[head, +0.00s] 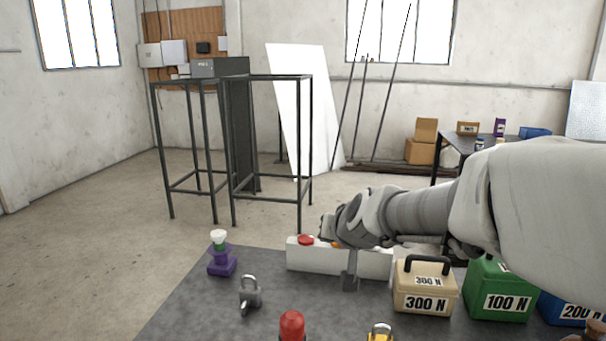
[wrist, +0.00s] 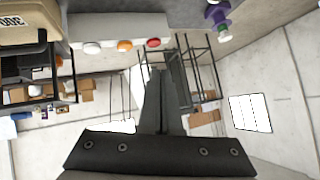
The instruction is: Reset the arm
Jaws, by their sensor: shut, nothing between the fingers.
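My arm comes in from the right in the head view and reaches left above the workbench (head: 195,310). My gripper (head: 328,228) is at its far end, just above the white box with coloured buttons (head: 303,254); it is small and partly hidden behind the wrist there. In the wrist view my gripper (wrist: 162,80) shows its dark fingers together, with nothing held. The white box (wrist: 110,27) appears upside down at the top of that view, apart from the fingers.
A padlock (head: 249,294) and a purple, green and white piece (head: 221,255) stand on the left of the bench. A beige 300 N weight (head: 425,287), a green 100 N weight (head: 497,291) and a blue 200 N weight (head: 573,309) stand at right. A red-topped object (head: 292,325) is in front.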

